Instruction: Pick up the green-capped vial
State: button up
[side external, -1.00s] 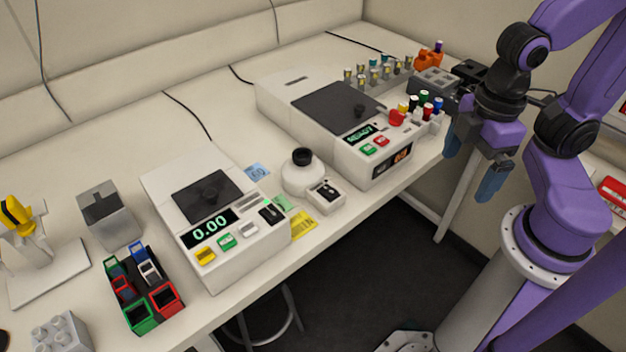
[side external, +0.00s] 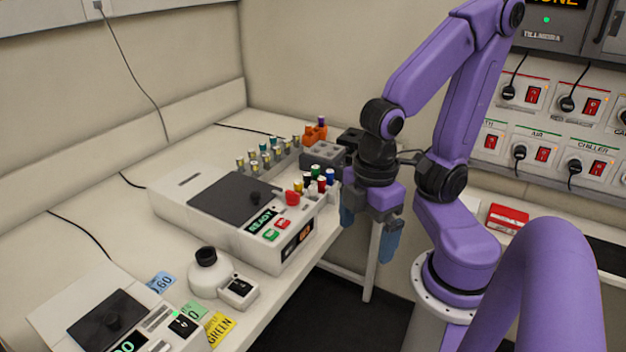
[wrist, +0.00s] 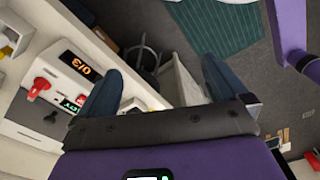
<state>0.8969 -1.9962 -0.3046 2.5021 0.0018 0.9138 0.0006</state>
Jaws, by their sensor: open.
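The green-capped vial (side external: 315,176) stands upright among several vials with differently coloured caps, in a rack at the right end of the bench in the side view. Its lower part is hidden by its neighbours. My gripper (side external: 368,228) is to the right of the rack, off the bench's front edge, with its fingers pointing down, apart and empty. The wrist view shows the fingers (wrist: 160,88) spread, with floor between them. I cannot make out the green cap in the wrist view.

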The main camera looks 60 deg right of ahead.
jog(key=c, duration=1.3)
jog(key=shift+w, duration=0.1)
